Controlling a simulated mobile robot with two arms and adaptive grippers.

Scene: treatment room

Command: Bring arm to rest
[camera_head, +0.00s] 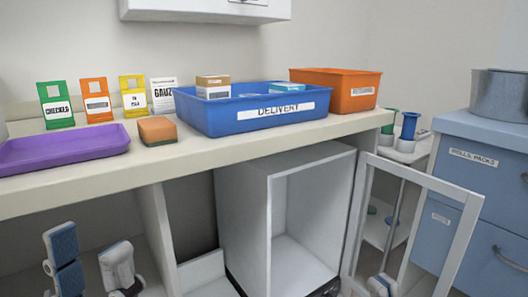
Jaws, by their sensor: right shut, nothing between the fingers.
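My left gripper (91,242) is at the lower left, below the counter's front edge. Its two fingers stand well apart with nothing visible between them. The rest of both arms is out of view.
The white cabinet (244,220) under the counter (200,153) is open and looks empty. On the counter are a purple tray (60,150), a sponge (157,131), a blue delivery bin (215,121) and an orange bin (350,90). A blue drawer unit (480,150) stands right.

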